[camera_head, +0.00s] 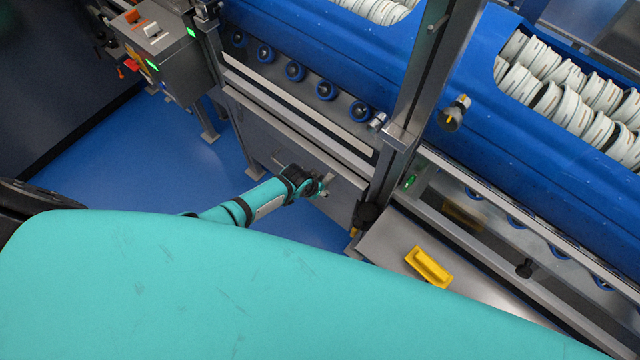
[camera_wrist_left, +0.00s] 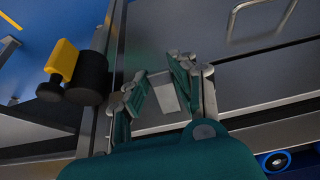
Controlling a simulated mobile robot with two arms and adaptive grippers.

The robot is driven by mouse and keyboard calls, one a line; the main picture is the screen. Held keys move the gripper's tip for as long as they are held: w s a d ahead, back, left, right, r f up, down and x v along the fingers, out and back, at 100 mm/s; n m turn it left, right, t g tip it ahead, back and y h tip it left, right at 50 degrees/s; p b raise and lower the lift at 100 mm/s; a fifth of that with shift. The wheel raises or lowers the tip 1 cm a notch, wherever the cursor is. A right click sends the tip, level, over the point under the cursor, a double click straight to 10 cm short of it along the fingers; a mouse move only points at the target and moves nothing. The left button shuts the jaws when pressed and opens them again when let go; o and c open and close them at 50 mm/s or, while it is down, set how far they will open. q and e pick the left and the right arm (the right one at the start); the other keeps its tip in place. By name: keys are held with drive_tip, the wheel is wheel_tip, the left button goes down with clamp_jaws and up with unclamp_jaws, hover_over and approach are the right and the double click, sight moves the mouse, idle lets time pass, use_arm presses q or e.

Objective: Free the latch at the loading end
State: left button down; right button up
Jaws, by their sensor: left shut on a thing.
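My left gripper (camera_head: 322,186) reaches the steel panel below the conveyor, next to the upright post. In the left wrist view its green fingers (camera_wrist_left: 158,98) are shut on a flat grey metal piece (camera_wrist_left: 168,97), set against the steel panel. I cannot tell for sure whether this piece is the latch. A black knob (camera_head: 367,213) with a yellow part (camera_head: 353,232) sits at the post's foot, right of the gripper; the knob (camera_wrist_left: 88,78) and its yellow part (camera_wrist_left: 64,60) also show in the left wrist view, apart from the fingers. My right gripper is not in view.
Blue tub carriers (camera_head: 330,50) stand on blue rollers, with white round items inside. A yellow handle (camera_head: 428,266) sits on a steel plate. A control box (camera_head: 165,45) stands upper left. Blue floor is clear at left.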

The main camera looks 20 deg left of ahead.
use_arm(q)
drive_tip(key=shift+r+g+y+p, duration=0.4)
drive_tip(key=shift+r+g+p, duration=0.1)
drive_tip(key=shift+g, duration=0.4)
drive_tip(key=c, duration=1.1)
unclamp_jaws()
drive_tip(key=shift+d, duration=0.1)
drive_tip(key=v, duration=1.2)
drive_tip(key=shift+w, duration=0.1)
